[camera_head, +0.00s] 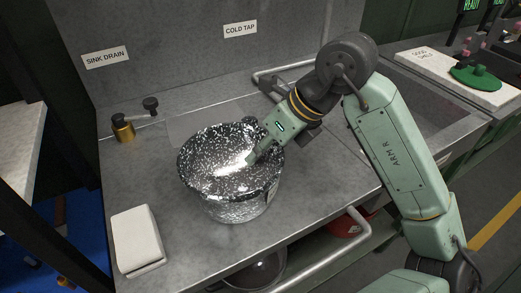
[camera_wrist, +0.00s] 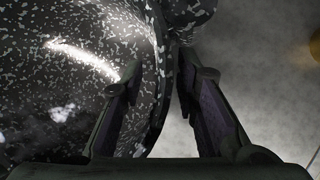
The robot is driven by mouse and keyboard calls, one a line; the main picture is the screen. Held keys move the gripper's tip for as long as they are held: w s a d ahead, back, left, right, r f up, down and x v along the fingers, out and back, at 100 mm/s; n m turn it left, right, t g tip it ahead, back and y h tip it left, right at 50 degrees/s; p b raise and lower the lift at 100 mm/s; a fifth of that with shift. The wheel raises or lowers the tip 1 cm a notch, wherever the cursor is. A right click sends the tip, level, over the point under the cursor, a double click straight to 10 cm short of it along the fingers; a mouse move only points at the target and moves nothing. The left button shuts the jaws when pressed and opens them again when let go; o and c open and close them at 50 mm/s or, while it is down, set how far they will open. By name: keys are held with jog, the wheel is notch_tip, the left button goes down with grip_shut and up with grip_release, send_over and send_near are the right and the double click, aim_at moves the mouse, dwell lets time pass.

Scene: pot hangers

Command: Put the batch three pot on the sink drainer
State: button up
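The pot (camera_head: 238,205) is dark with white speckles and has a pale label on its right side. It appears upright over the steel drainer surface (camera_head: 150,195); I cannot tell whether its base touches. My gripper (camera_head: 252,158) is at the pot's right-hand rim. In the wrist view my gripper (camera_wrist: 162,72) straddles the pot's wall (camera_wrist: 60,95), one finger inside the pot and one outside. The fingers are close to the wall, but I cannot tell whether they press on it. The pot's batch marking is not readable.
A white block (camera_head: 137,240) lies at the front left. A rail (camera_head: 335,240) runs along the front edge.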

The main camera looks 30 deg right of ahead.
jog(key=b+v, duration=0.1)
jog(key=v, duration=1)
